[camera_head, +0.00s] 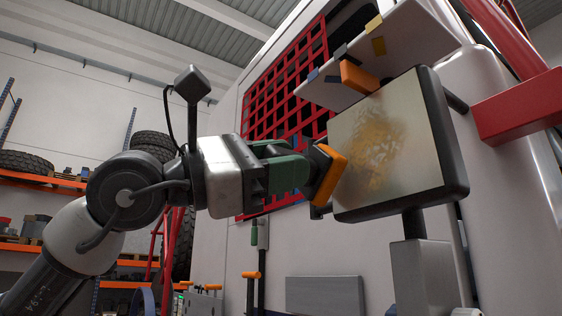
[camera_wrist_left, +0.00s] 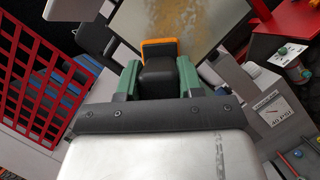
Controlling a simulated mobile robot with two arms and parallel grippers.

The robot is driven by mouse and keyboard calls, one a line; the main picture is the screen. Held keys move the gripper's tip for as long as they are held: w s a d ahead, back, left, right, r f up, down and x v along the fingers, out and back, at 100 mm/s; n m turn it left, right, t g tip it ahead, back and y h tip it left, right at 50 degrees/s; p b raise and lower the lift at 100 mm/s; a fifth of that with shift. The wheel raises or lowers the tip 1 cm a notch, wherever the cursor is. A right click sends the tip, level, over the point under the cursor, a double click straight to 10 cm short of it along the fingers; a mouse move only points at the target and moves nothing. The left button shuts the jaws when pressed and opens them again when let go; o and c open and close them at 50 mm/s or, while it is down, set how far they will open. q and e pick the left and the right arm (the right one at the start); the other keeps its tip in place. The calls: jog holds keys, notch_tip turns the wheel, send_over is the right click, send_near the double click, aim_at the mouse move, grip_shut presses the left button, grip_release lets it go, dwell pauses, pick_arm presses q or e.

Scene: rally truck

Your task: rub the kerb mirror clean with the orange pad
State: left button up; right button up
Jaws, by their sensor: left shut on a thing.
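The kerb mirror (camera_head: 390,145) is a square plate in a black frame on a grey post at the right of the head view. A brownish-yellow smear covers its middle; the mirror also shows at the top of the left wrist view (camera_wrist_left: 205,22). My left gripper (camera_head: 303,168) has green fingers and is shut on the black grip of the orange pad (camera_head: 328,175). The pad is at the mirror's left edge; I cannot tell whether it touches the glass. The pad also shows between the fingers in the left wrist view (camera_wrist_left: 160,48). My right gripper is not in view.
A red grid (camera_head: 285,100) is on the white truck side behind the gripper. A white panel with coloured tabs (camera_head: 400,45) overhangs the mirror, with an orange block under it. A red bracket (camera_head: 520,108) stands to the right. Shelves with tyres (camera_head: 25,162) are far left.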

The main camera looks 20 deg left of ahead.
pick_arm(q)
jog(key=shift+w+d, duration=0.55)
jog(key=shift+w, duration=0.2)
dwell(0.4)
